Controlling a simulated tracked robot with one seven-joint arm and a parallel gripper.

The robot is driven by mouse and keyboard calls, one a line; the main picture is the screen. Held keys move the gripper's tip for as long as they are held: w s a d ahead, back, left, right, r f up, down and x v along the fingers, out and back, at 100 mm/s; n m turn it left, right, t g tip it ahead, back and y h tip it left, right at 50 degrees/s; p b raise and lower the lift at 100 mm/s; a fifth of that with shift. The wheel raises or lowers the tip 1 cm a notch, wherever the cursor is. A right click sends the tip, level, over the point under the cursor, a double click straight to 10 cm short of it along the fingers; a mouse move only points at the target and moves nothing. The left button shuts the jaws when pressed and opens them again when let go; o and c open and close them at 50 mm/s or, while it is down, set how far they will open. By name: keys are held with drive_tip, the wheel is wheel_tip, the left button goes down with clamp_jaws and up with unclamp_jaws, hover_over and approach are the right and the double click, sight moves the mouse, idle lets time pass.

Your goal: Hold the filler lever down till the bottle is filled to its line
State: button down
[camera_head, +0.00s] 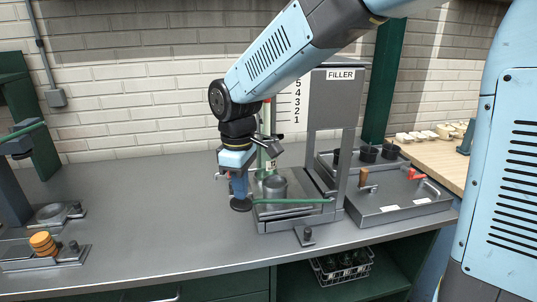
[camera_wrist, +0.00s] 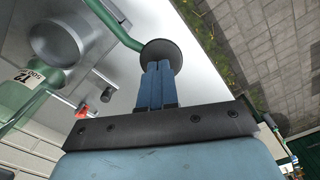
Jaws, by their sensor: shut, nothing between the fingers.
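The grey filler stand (camera_head: 333,100) carries a FILLER sign. Its green lever (camera_head: 290,201) runs across the front and ends in a round black pad (camera_head: 241,204). My gripper (camera_head: 240,196) points down with its fingers together and empty, at the pad. In the wrist view my fingertips (camera_wrist: 157,66) meet the edge of the pad (camera_wrist: 160,54) in the picture; I cannot tell whether they press it. A green piece with a tag reading 12 (camera_wrist: 25,76) may be the bottle. My arm partly covers it in the head view, and its fill level cannot be made out.
A grey cup-like cylinder (camera_head: 275,186) sits on the filler base. A numbered scale (camera_head: 297,101) stands behind. A grey station (camera_head: 400,200) with a red handle is at right. The counter between is clear.

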sight(241, 202)
drive_tip(key=shift+f, duration=0.1)
drive_tip(key=shift+f, duration=0.55)
drive_tip(key=shift+f, duration=0.75)
drive_tip(key=shift+f, duration=0.15)
drive_tip(key=shift+a+f, duration=0.1)
drive_tip(key=shift+f, duration=0.55)
